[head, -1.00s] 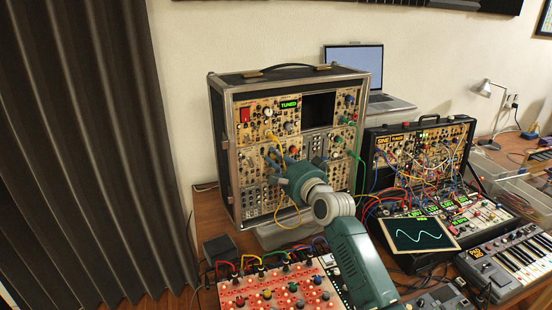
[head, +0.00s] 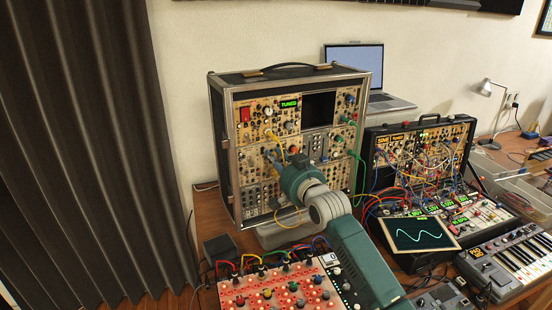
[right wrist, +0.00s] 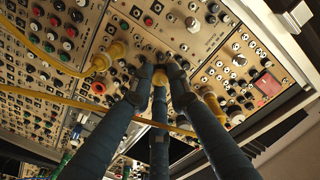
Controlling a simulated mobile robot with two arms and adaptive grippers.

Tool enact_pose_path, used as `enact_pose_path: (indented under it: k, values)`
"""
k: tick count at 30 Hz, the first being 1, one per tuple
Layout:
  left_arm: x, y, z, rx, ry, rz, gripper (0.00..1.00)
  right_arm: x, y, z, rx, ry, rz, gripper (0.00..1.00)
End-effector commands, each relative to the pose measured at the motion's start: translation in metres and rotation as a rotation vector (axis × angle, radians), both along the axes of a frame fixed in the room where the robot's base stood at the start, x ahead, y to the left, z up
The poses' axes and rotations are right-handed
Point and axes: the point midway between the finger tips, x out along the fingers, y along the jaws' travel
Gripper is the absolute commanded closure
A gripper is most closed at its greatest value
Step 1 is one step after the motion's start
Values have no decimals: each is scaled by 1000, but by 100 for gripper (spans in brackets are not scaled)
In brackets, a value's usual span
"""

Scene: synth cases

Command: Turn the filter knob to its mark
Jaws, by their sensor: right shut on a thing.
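My right gripper (head: 278,162) reaches the front panel of the tall synth case (head: 232,160). In the right wrist view its blue fingers (right wrist: 157,76) close in on a small knob (right wrist: 160,78) on the tan panel (right wrist: 195,38). The fingers cover most of the knob, so its pointer and its mark are hidden. A green display (head: 289,104) on the case reads TUNED. My left gripper is not in view.
Yellow plugs (right wrist: 104,62) and a yellow cable (right wrist: 55,93) lie close around the fingers. A patch-lead case (head: 447,128), a wave screen (head: 418,234), a keyboard (head: 510,262) and a red-lit panel (head: 280,290) crowd the table. A dark curtain (head: 90,150) hangs at left.

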Motion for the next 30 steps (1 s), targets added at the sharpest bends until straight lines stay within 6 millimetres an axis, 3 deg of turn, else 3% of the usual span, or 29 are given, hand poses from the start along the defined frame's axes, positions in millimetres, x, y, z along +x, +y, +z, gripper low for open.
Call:
enact_pose_path:
  k: [30]
  values:
    - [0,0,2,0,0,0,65,-1,2,5,-866,-432,-1,100]
